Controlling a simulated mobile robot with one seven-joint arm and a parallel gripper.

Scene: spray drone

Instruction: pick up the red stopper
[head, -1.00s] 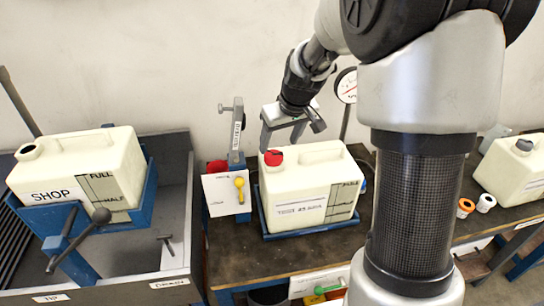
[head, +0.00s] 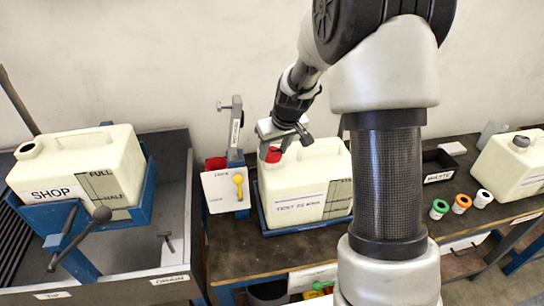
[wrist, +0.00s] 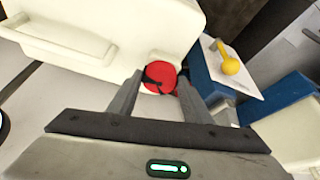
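The red stopper (head: 272,154) sits on the neck of the cream test jug (head: 300,205). It also shows in the wrist view (wrist: 160,74), with a dark mark across its top. My gripper (head: 287,145) is above the jug, at the stopper. In the wrist view my gripper (wrist: 160,82) is open, with the stopper showing between and just past its fingertips. I cannot tell whether a finger touches it.
Green (head: 439,209), orange (head: 461,203) and white (head: 482,198) caps lie on the bench, near a black bin (head: 438,168). The SHOP jug (head: 85,160) is far left.

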